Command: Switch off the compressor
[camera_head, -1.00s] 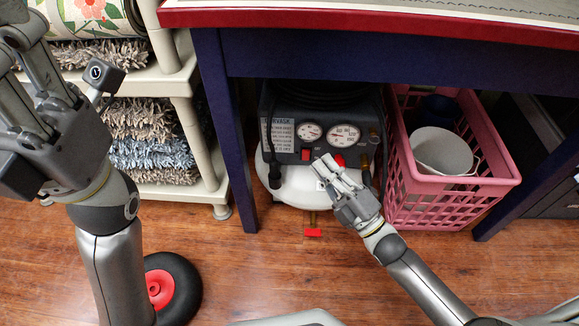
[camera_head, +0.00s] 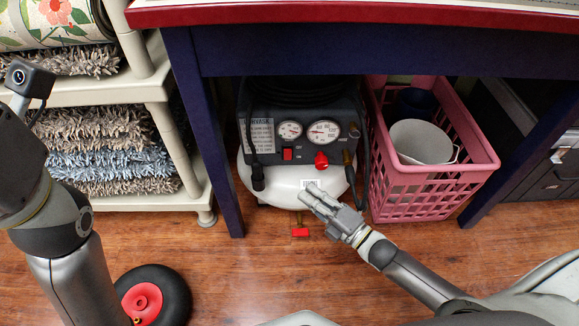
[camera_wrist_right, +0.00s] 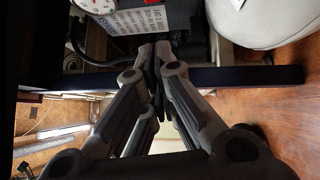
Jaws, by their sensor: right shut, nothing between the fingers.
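The compressor (camera_head: 262,165) stands on the floor under the table, with a dark control panel over a white tank (camera_head: 285,185). A small red switch (camera_head: 287,154) sits on the panel below the gauges, and a round red knob (camera_head: 321,160) is to its right. My right gripper (camera_head: 306,195) is shut and empty, its tips in front of the tank, below the switch and knob. In the right wrist view its closed fingers (camera_wrist_right: 156,48) point toward the compressor's label (camera_wrist_right: 165,14); the white tank (camera_wrist_right: 260,20) shows at upper right. My left gripper is out of frame.
A pink crate (camera_head: 430,195) with a white bucket (camera_head: 422,142) stands right of the compressor. Blue table legs (camera_head: 213,150) flank this space, below the red table edge (camera_head: 350,14). A shelf (camera_head: 110,92) with folded rugs is at left. The wooden floor in front is partly open.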

